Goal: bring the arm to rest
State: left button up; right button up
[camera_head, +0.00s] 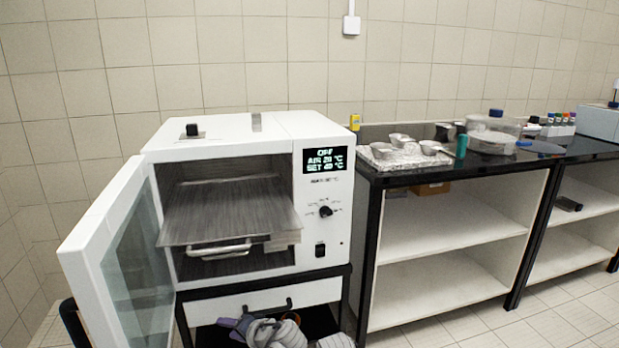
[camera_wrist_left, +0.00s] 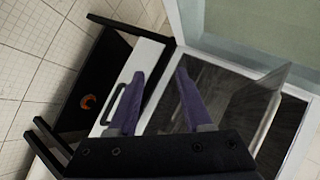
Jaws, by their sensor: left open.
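My left gripper (camera_head: 232,325) is low in front of the white drying oven (camera_head: 325,255), at the height of the drawer under it. Its purple fingers also show in the left wrist view (camera_wrist_left: 160,74), spread apart with nothing between them. The gripper is tilted, and part of my arm shows at the bottom edge of the head view. My right gripper is not in view.
The oven door (camera_head: 84,240) stands open to the left. A metal shelf (camera_head: 232,215) sticks out of the chamber. The drawer handle (camera_head: 268,308) is close to my left gripper. A black bench (camera_head: 385,178) with metal pans (camera_head: 402,140) stands at right.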

pick_arm(q)
jog(key=s+d+f+g+h+p, duration=0.1)
jog(key=s+d+f+g+h, duration=0.35)
jog(key=s+d, duration=0.25)
jog(key=s+d+f+g+h+p, duration=0.1)
jog(key=s+d+f+g+h, duration=0.3)
jog(key=s+d, duration=0.4)
notch_tip(320, 180, up, 31)
jog(key=t+p, duration=0.1)
jog(key=p, duration=3)
jog(key=shift+w+a, duration=0.15)
